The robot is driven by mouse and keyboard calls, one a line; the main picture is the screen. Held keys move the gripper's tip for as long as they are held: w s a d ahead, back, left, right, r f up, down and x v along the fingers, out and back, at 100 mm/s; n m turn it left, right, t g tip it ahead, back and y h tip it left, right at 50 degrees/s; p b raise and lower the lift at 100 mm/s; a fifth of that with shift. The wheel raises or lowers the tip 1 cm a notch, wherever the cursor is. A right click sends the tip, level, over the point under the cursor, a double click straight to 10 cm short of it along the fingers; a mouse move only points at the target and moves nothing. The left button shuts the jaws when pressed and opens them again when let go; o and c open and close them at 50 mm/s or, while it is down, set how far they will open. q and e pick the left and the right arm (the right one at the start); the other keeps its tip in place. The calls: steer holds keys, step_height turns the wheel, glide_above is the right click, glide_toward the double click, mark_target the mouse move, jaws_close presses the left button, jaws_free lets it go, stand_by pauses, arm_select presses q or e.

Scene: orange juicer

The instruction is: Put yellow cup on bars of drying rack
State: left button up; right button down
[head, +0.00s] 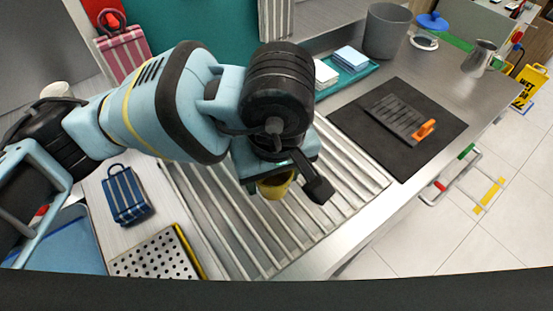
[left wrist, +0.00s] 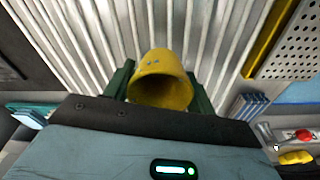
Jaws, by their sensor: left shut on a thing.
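The yellow cup (head: 275,187) shows just below my left gripper (head: 285,180) in the head view, partly hidden by the gripper and wrist. In the left wrist view the yellow cup (left wrist: 162,80) sits between the two green fingers of my left gripper (left wrist: 160,85), its open mouth facing the camera. The left gripper is shut on the cup. The drying rack (head: 235,225) is a set of parallel metal bars under the gripper, and its bars (left wrist: 75,40) fill the background of the wrist view. I cannot tell whether the cup touches the bars. My right gripper is not in view.
A perforated tray (head: 155,258) and a blue striped bag (head: 125,195) lie left of the rack. A black mat (head: 370,140) with an orange-handled grater (head: 400,118) lies to the right. A grey bin (head: 385,30) and a teal tray (head: 352,70) stand behind. Many rack bars are bare.

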arm_select(q)
steer(key=shift+w+d+f, duration=0.1)
steer(key=shift+w+d, duration=0.05)
steer(key=shift+w, duration=1.2)
steer(key=shift+w+d+f, duration=0.1)
steer(key=shift+w+d, duration=0.05)
steer(key=shift+w, duration=1.2)
steer(key=shift+f+p, duration=0.35)
steer(key=shift+f, duration=1.45)
steer(key=shift+w+f, duration=0.1)
steer(key=shift+f, duration=0.05)
steer(key=o, duration=1)
steer(key=r, duration=0.4)
steer(key=s+r, duration=0.1)
steer(key=r, duration=0.7)
steer(key=shift+s+d+r, duration=0.15)
steer(key=shift+s+d, duration=0.05)
steer(key=shift+d, duration=0.05)
steer(key=shift+s, duration=0.1)
